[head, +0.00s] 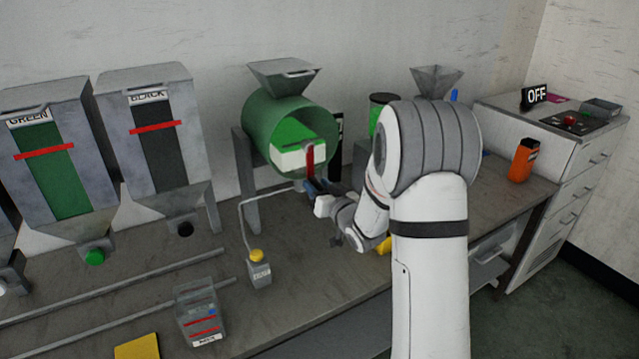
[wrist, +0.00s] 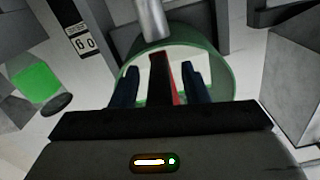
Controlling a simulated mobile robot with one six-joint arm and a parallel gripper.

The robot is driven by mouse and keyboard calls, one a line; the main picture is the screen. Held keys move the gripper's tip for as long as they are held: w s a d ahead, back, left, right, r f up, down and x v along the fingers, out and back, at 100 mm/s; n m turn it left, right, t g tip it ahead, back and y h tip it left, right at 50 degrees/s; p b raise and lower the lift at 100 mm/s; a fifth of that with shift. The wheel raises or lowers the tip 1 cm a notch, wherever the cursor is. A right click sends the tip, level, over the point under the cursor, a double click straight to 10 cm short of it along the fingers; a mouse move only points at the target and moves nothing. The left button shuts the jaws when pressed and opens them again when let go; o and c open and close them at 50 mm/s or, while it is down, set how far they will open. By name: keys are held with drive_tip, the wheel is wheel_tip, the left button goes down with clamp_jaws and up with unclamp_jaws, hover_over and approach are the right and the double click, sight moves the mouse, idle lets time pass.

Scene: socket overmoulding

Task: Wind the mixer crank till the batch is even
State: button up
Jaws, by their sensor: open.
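The mixer is a translucent green drum (head: 262,120) on a stand, with a grey hopper on top. A green layer (head: 296,132) lies over a white layer (head: 300,159) in it, visibly separate. The red crank arm (head: 310,157) is at the drum's near end. My gripper (head: 314,187) is at the crank's lower end, its blue fingers open. In the wrist view, my gripper (wrist: 160,70) has the dark and red crank (wrist: 165,75) between its fingers, with gaps on both sides. The drum (wrist: 215,68) rings them. My arm hides part of the bench.
Hoppers labelled GREEN (head: 45,165) and BLACK (head: 155,145) stand left. A small box with a yellow button (head: 257,257) and a clear cup (head: 201,312) are on the bench front. A counter (wrist: 84,43) reads 60. An OFF sign (head: 535,95) tops the right cabinet.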

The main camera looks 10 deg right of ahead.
drive_tip(key=shift+w, duration=0.2)
drive_tip(key=shift+c, duration=0.2)
clamp_jaws()
